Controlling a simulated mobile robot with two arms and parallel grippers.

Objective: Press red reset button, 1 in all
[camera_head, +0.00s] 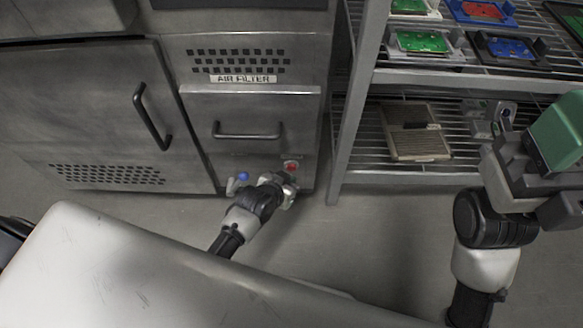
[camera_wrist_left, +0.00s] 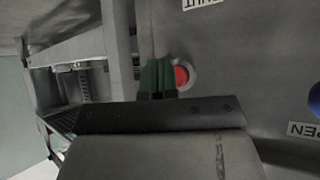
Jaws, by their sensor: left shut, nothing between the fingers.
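The red button (camera_head: 291,167) sits low on the front of the metal air filter cabinet, in a pale round collar. It also shows in the left wrist view (camera_wrist_left: 182,76), partly covered at its left by my green fingers. My left gripper (camera_head: 286,183) is at the cabinet front just below the button in the head view. Its fingers (camera_wrist_left: 157,76) are shut and empty, overlapping the button's left edge in the wrist view; I cannot tell whether they touch it. My right gripper (camera_head: 552,140) is raised at the right, with a green block-like part at its end; its jaws are unclear.
A blue knob (camera_head: 243,176) is left of the button. A drawer handle (camera_head: 248,133) is above. A wire shelf rack (camera_head: 345,130) with trays and a tan filter panel (camera_head: 415,132) stands to the right. Grey floor (camera_head: 370,235) is open in front.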

